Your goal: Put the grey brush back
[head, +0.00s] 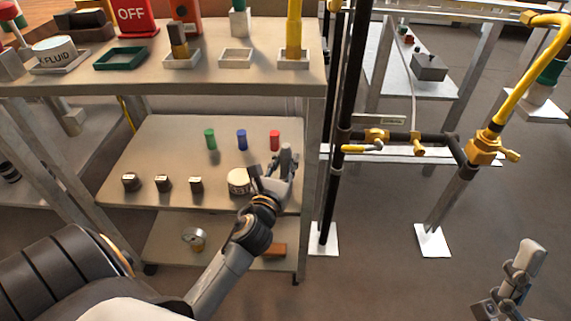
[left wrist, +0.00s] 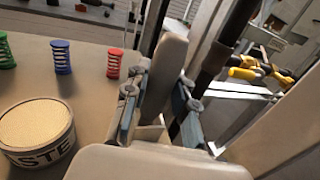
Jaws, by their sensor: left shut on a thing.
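My left gripper (head: 272,180) is at the right end of the middle shelf (head: 150,150), shut on a plain grey upright piece (head: 286,158), which I take for the grey brush. In the left wrist view this piece (left wrist: 166,68) stands between the padded fingers (left wrist: 160,112); its lower end is hidden. On the top shelf a small square holder (head: 235,65) is empty, between a holder with a dark and yellow piece (head: 179,42) and one with a yellow piece (head: 294,30). My right gripper (head: 512,278) is at the lower right, away from the shelves.
A paste tin (head: 238,182) is just left of my left gripper. Green (head: 210,139), blue (head: 242,139) and red (head: 275,140) springs stand behind it. Small dark blocks (head: 164,183) line the front left. Black pipes (head: 338,150) with yellow valves rise right of the shelf.

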